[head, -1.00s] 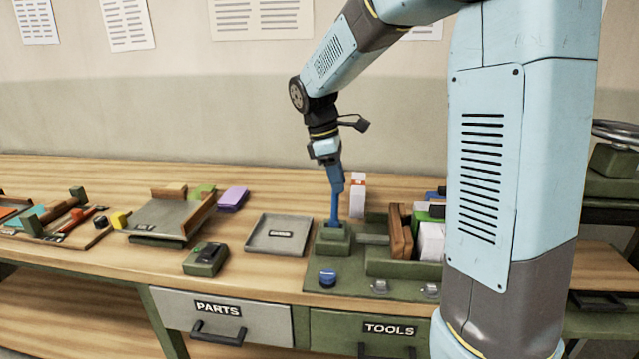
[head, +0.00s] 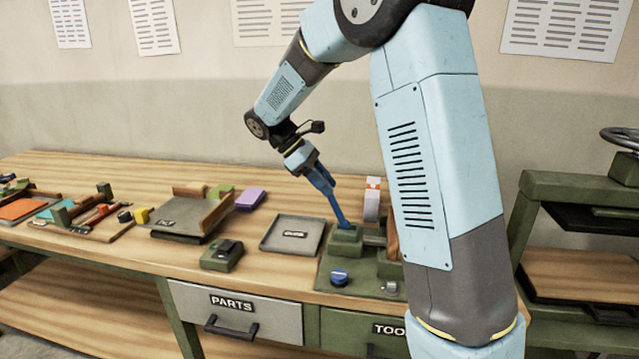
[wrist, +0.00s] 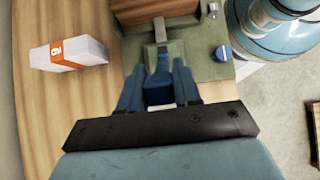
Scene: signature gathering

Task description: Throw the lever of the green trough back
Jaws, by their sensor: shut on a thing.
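The blue lever (head: 338,212) rises from a green block (head: 346,240) beside the green trough (head: 390,268) on the workbench. In the head view it leans, its top to the left of its foot. My gripper (head: 322,182) is shut on the lever's upper part. In the wrist view the blue lever (wrist: 157,90) sits between my gripper's fingers (wrist: 158,78), with its lower end running to the green base. My own arm hides most of the trough in the head view.
A white box with an orange band (head: 372,200) stands behind the lever block. A blue knob (head: 339,277) is in front of it.

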